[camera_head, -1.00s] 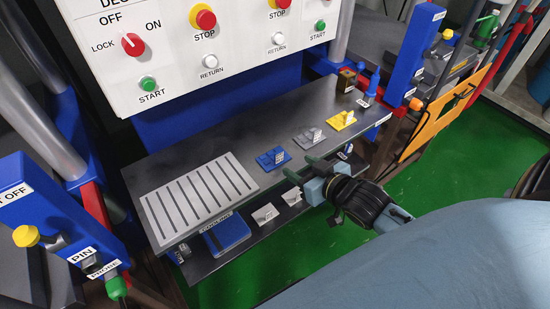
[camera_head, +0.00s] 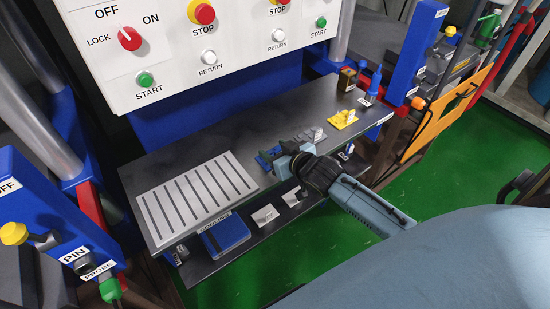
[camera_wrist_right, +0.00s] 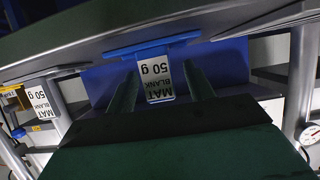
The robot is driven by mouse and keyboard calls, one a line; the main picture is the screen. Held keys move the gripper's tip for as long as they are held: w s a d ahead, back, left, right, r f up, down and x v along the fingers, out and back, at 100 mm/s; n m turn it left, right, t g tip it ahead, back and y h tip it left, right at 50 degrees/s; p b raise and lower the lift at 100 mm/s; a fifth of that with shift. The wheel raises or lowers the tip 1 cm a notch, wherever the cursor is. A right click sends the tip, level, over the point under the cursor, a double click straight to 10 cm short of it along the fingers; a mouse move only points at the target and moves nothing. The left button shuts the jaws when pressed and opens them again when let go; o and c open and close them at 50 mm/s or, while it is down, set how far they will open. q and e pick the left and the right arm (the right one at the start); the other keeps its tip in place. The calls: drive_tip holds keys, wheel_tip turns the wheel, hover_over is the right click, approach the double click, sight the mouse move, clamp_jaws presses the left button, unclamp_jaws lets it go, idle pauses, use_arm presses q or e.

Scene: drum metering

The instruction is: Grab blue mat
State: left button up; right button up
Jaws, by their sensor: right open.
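The small blue mat (camera_head: 264,160) lies on the dark shelf just right of the slotted light-grey plate. My right gripper (camera_head: 283,152) is at it and hides much of it in the head view. In the right wrist view, which is upside down, the blue mat (camera_wrist_right: 150,48) carries an upright tab (camera_wrist_right: 156,80) reading "MAT BLANK 50 g". The open fingers of my right gripper (camera_wrist_right: 160,88) stand on either side of this tab, with gaps visible. My left gripper is not in view.
A grey mat (camera_head: 314,136) and a yellow mat (camera_head: 344,119) lie farther right on the shelf. The slotted plate (camera_head: 197,198) is on the left. A lower shelf holds a blue box (camera_head: 225,235) and white tags. The control panel (camera_head: 190,45) rises behind.

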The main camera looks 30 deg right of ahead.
drive_tip(key=shift+w+f, duration=0.1)
drive_tip(key=shift+w, duration=0.1)
drive_tip(key=c, duration=1.1)
